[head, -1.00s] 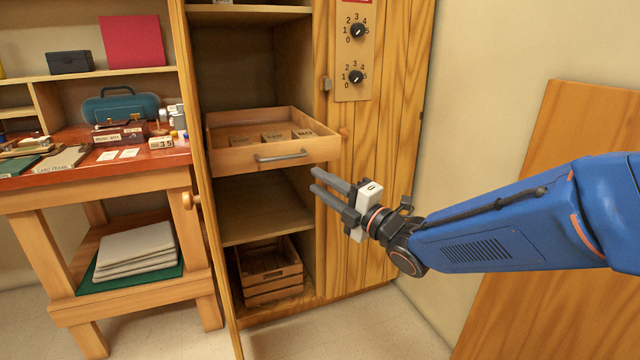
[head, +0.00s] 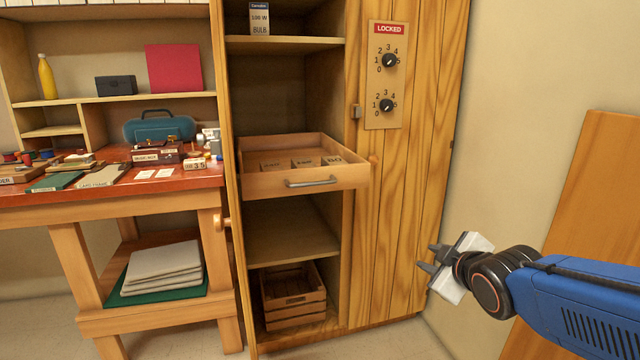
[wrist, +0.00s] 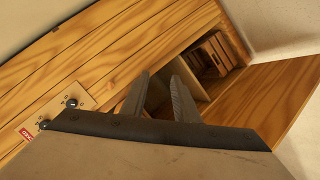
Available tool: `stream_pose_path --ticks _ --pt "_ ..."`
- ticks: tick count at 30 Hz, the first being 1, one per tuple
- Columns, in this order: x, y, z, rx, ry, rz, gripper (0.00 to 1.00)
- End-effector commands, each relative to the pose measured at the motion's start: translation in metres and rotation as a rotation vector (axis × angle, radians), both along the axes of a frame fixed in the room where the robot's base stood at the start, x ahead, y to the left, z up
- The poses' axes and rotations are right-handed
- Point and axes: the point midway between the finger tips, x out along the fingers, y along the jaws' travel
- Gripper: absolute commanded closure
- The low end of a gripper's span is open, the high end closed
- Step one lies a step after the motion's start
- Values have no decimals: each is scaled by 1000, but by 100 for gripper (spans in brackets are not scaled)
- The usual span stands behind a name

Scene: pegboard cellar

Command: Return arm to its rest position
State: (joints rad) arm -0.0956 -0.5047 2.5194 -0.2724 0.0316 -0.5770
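My gripper (head: 431,261) is at the lower right in the head view, in front of the cabinet's closed plank door (head: 405,200) and apart from it. In the wrist view the two grey fingers (wrist: 160,97) stand apart with nothing between them, so it is open and empty. My blue arm reaches in from the right edge of the head view.
An open drawer (head: 313,181) with small labelled boxes juts from the cabinet, left of my gripper. A slatted crate (head: 293,312) sits below. The workbench (head: 150,206) is at left. A wooden panel (head: 590,200) leans on the right wall, behind my arm.

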Motion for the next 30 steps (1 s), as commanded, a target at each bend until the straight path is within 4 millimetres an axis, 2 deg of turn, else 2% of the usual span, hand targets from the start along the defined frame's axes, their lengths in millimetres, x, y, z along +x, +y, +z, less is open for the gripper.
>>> stream_pose_path --ticks 3,9,15,19,24,30 --pt "-30 -18 -13 97 109 -117 72" --pt "-88 -38 -39 266 299 -319 72" --pt "-154 -45 -60 426 482 -516 72" --pt "-190 -44 -70 504 579 -619 72" --pt "-218 -41 -76 559 652 -696 72" --pt "-224 -40 -77 570 671 -714 72"
